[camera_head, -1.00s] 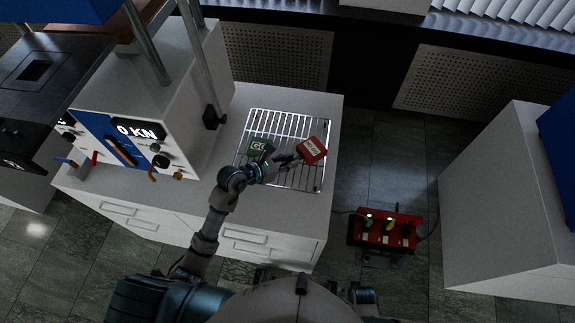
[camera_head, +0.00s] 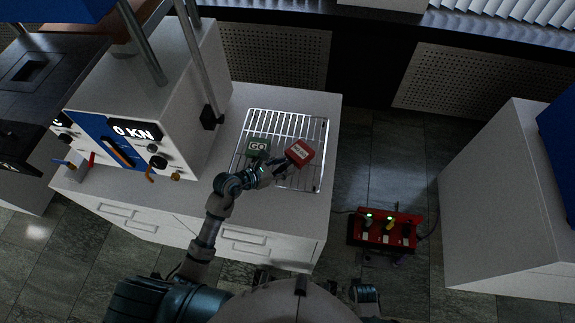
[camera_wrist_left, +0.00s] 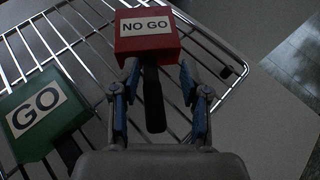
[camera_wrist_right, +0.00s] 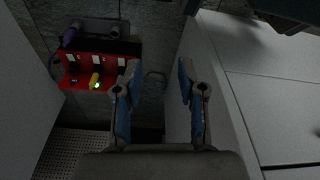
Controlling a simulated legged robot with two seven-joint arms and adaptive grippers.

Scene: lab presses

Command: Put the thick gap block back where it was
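A red block marked NO GO (camera_head: 300,152) lies over the right part of the wire rack (camera_head: 322,150). A green block marked GO (camera_head: 258,147) lies to its left on the rack. I cannot tell by eye which is the thick one. My left gripper (camera_head: 281,166) is at the near side of the red block. In the left wrist view the dark handle (camera_wrist_left: 153,100) of the red block (camera_wrist_left: 147,42) stands between the open fingers (camera_wrist_left: 158,100), with gaps at both sides. The green block (camera_wrist_left: 42,113) is to the left. My right gripper (camera_wrist_right: 153,90) is open and empty, low over the floor.
The rack lies on a white cabinet top (camera_head: 230,195). A press (camera_head: 165,95) reading 0 KN stands at its left. A red box with lit switches (camera_head: 385,230) is on the floor to the right. Another white cabinet (camera_head: 500,205) stands farther right.

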